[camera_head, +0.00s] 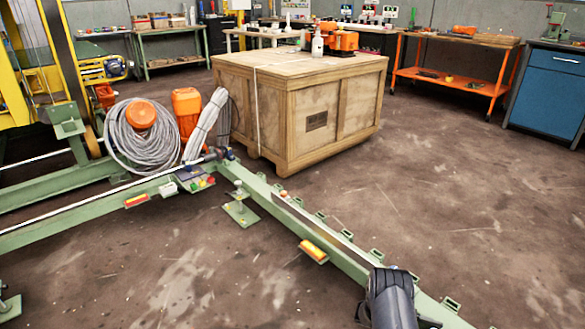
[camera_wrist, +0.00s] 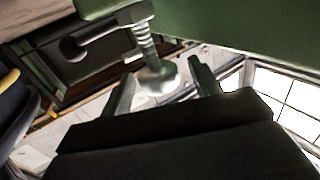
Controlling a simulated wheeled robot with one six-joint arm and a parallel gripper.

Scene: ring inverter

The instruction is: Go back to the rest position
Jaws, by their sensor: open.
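My gripper (camera_wrist: 163,82) shows in the wrist view with its two dark fingers apart. A threaded metal foot with a round grey disc (camera_wrist: 157,80) shows between and beyond the fingertips. I cannot tell how far it is from them, and nothing is clearly held. In the head view the gripper itself cannot be made out. A dark grey rounded part, likely of my arm, is at the bottom right beside the green rail (camera_head: 340,258).
The green rail runs diagonally across the floor, with a levelling foot (camera_head: 241,212). Floor (camera_head: 460,190) right of the rail is clear. A green surface (camera_wrist: 240,30) fills the wrist view's top right.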

